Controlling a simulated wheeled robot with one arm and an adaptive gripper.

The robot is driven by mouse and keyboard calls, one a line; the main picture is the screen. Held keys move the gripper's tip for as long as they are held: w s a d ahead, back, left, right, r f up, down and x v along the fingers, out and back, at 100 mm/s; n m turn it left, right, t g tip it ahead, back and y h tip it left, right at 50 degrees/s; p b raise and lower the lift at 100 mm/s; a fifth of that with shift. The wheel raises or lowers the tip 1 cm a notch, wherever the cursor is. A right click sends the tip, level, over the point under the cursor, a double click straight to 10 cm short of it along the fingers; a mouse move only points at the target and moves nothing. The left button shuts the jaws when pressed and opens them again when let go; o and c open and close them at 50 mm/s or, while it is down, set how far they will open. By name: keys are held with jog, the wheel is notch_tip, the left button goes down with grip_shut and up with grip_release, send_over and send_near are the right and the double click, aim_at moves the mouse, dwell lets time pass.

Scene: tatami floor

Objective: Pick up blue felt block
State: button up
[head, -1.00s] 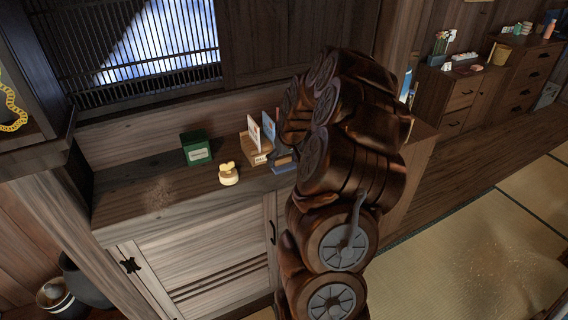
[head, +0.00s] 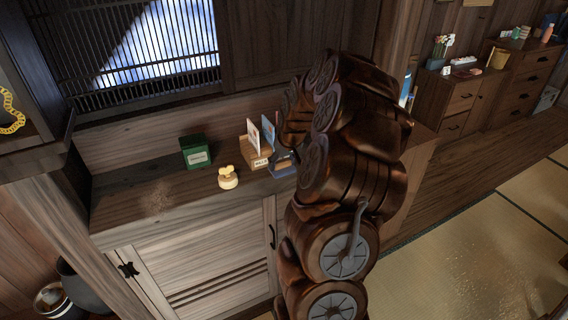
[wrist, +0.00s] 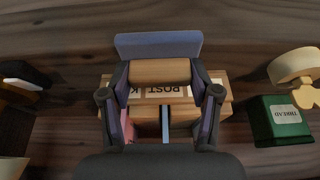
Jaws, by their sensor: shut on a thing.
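The blue felt block (wrist: 158,45) shows in the wrist view as a blue slab with a pale wooden bar against it. My gripper (wrist: 160,75) is shut on it, with one finger on each side of the wooden part. In the head view the blue block (head: 281,171) shows at the cabinet top, just right of the letter holder. My gripper (head: 284,157) is over it there, partly hidden by my arm. I cannot tell whether the block touches the wood.
A wooden letter holder (head: 256,158) with upright cards stands close beside the block. A green box (head: 195,151) and a cream-yellow object (head: 228,178) stand farther left. The cabinet top (head: 135,198) is clear at its left end. A slatted window is behind.

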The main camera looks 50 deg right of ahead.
notch_tip(320, 180, up, 2)
jog(key=shift+w+d+r+b, duration=0.1)
jog(key=shift+r+b, duration=0.1)
jog(key=shift+b, duration=0.35)
jog(key=shift+r, duration=0.25)
jog(key=s+a+b, duration=0.1)
jog(key=s+a, duration=0.1)
jog(key=a, duration=0.2)
jog(key=s+a+r+b, duration=0.1)
jog(key=s+a+b, duration=0.1)
jog(key=a, duration=0.3)
jog(key=s+a+b, duration=0.2)
jog(key=a, duration=0.3)
jog(key=shift+s+a+r, duration=0.25)
jog(key=shift+s+r, duration=0.05)
jog(key=shift+s, duration=0.1)
